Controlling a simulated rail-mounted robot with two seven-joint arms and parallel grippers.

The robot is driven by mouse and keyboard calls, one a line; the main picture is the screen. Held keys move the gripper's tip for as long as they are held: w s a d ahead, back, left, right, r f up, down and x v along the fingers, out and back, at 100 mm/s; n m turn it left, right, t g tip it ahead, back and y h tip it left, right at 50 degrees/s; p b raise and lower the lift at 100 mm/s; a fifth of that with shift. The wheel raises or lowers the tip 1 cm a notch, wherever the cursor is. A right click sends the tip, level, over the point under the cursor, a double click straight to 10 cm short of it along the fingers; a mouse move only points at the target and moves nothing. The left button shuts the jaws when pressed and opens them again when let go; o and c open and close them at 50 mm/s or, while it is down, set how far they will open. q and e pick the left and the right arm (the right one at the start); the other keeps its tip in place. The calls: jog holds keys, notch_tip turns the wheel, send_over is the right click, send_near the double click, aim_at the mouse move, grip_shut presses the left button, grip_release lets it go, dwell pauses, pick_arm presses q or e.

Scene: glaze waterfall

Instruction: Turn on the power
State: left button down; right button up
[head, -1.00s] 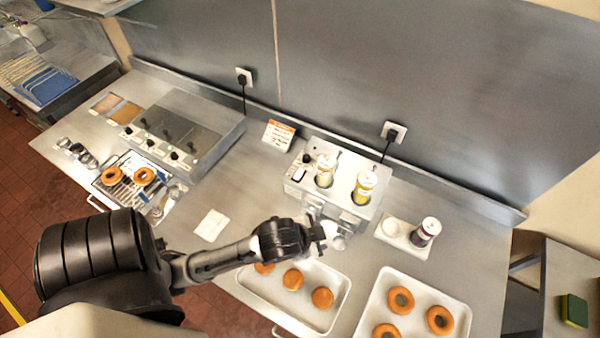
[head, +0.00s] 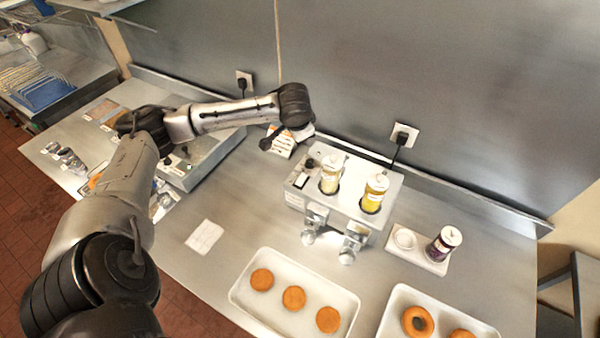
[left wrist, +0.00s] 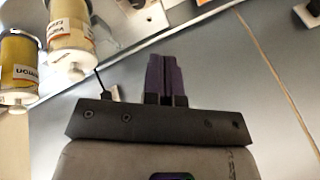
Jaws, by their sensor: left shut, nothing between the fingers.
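The dispenser unit (head: 345,205) is a grey metal box on the table with two yellow-filled jars set in its top. At its left end are a black knob (head: 310,163) and a small switch panel (head: 300,183) with a white surround. The switch position is too small to tell. My right gripper is not in view.
A wall outlet with a black plug (head: 403,136) is behind the unit; another outlet (head: 244,80) is farther left. Trays with round pastries (head: 294,297) lie in front. A purple-labelled jar (head: 443,245) stands at right. My arm partly covers the left-hand unit (head: 190,165).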

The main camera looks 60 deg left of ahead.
aim_at(303, 175)
pick_arm(q)
jog(key=shift+s+d+f+n+g+h, duration=0.25)
jog(key=shift+d+f+n+h, duration=0.25)
jog(key=shift+n, duration=0.55)
jog(key=shift+s+d+f+n+g+h, duration=0.25)
jog(key=shift+n+h, duration=0.3)
jog(key=shift+n, duration=0.55)
jog(key=shift+s+d+f+n+g+h, duration=0.2)
jog(key=shift+d+f+n+h, duration=0.3)
jog(key=shift+n, duration=0.55)
jog(key=shift+a, duration=0.1)
jog(key=shift+w, duration=0.1)
jog(key=f, duration=0.4)
jog(key=w+f, duration=0.1)
jog(key=f, duration=0.4)
jog(key=w+a+f, duration=0.1)
jog(key=f, duration=0.3)
jog(key=shift+a+f+p, duration=0.1)
jog(key=shift+f+p, duration=0.25)
